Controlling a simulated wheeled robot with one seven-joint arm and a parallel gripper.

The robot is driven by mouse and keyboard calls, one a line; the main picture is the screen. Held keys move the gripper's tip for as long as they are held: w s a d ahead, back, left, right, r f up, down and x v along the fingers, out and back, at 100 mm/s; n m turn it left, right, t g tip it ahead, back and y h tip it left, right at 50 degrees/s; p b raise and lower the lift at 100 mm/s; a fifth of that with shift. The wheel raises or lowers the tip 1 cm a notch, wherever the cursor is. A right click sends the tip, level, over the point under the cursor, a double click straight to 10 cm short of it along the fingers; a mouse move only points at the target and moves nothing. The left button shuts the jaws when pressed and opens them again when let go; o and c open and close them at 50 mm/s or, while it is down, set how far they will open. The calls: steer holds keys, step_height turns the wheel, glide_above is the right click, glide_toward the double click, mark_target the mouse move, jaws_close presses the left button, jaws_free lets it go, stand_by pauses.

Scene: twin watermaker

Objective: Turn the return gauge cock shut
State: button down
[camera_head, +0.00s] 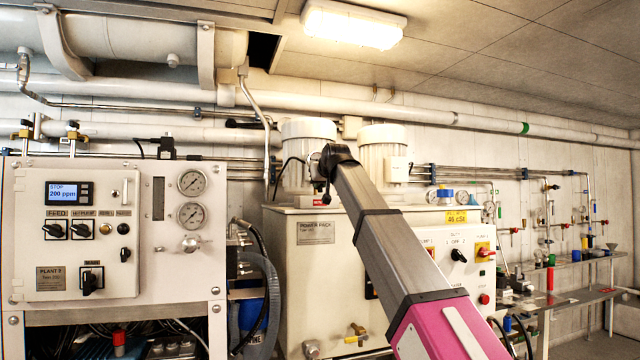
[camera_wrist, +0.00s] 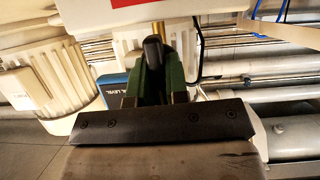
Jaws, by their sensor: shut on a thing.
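My gripper (camera_head: 325,165) is at the top of the power pack, in front of and between its two white motors. In the wrist view its two green fingers (camera_wrist: 154,55) are closed around a dark, round-ended lever (camera_wrist: 153,50). A brass stem (camera_wrist: 158,27) shows right behind the lever. This looks like the return gauge cock, but no label naming it is readable. In the head view my arm and gripper hide most of it, so I cannot tell how far it is turned.
White motors (camera_head: 308,130) (camera_head: 383,140) stand close on both sides. The power pack cabinet (camera_head: 315,265) is below. A blue box marked with "LEVEL" (camera_wrist: 113,88) and grey pipes (camera_wrist: 285,95) lie beyond the fingers. A control panel with gauges (camera_head: 192,182) stands at left.

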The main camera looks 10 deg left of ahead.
steer(key=n+h, duration=0.1)
steer(key=n+t, duration=0.1)
steer(key=n, duration=0.1)
steer(key=shift+s+a+t+h, duration=0.1)
steer(key=shift+a+t+h, duration=0.05)
steer(key=shift+t+h, duration=0.2)
steer(key=n, duration=0.1)
steer(key=n+t+h, duration=0.1)
steer(key=n, duration=0.1)
steer(key=shift+s+a+f+h, duration=0.1)
steer(key=shift+f+h, duration=0.05)
steer(key=shift+h, duration=0.1)
steer(key=n+t+h, duration=0.1)
steer(key=n+t, duration=0.1)
steer(key=n, duration=0.1)
steer(key=shift+f+n, duration=0.15)
steer(key=shift+n, duration=0.25)
steer(key=shift+a+f+n+t, duration=0.15)
steer(key=shift+n+t, duration=0.7)
steer(key=shift+n, duration=0.75)
steer(key=c, duration=1.1)
jaws_free()
